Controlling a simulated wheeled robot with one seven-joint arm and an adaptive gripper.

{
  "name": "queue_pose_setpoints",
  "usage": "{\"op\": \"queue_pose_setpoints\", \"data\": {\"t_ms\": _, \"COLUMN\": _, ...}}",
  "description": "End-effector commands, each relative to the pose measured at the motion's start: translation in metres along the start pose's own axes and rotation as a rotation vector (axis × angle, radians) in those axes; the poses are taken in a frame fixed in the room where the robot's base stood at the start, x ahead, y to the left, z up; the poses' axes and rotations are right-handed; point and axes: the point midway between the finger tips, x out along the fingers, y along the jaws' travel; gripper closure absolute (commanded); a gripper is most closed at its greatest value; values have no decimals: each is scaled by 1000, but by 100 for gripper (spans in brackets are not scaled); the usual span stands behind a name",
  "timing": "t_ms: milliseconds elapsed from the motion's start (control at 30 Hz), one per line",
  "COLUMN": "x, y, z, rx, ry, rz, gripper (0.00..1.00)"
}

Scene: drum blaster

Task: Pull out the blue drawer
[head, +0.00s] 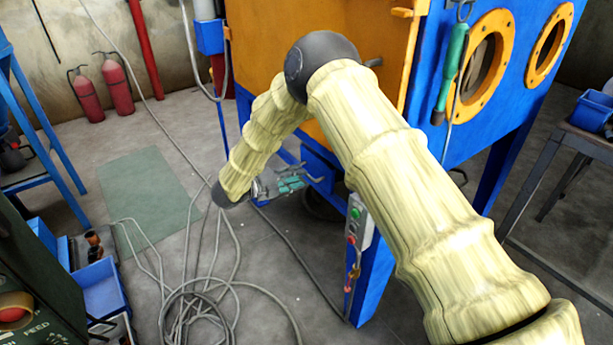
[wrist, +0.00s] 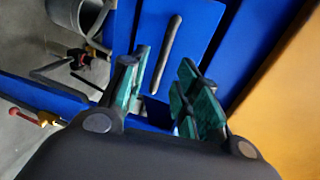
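The blue drawer (wrist: 190,30) shows in the wrist view as a flat blue front with a dark bar handle (wrist: 168,50). In the head view, a blue part that looks like the drawer (head: 320,165) sits low under the orange and blue cabinet, partly hidden by my arm. My gripper (wrist: 163,66) is open, with green pads on its fingers. The handle appears between the two fingers in the wrist view, with no clear contact; how deep it sits between them cannot be told. In the head view my gripper (head: 284,184) is close in front of the drawer area.
The orange and blue cabinet (head: 290,45) stands on blue legs. A control box with buttons (head: 357,222) is on its front leg. Grey cables (head: 205,290) lie looped on the floor. Blue bins (head: 100,285) are at the lower left. Floor left of my gripper is largely open.

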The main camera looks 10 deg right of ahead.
Motion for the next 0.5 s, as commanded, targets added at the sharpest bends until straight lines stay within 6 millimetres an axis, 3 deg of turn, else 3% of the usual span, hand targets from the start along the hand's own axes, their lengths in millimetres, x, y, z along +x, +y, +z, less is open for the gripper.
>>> {"op": "queue_pose_setpoints", "data": {"t_ms": 200, "x": 30, "y": 1, "z": 0, "rx": 0, "ry": 0, "rz": 0, "gripper": 68}}
{"op": "queue_pose_setpoints", "data": {"t_ms": 500, "x": 46, "y": 0, "z": 0, "rx": 0, "ry": -1, "rz": 0, "gripper": 68}}
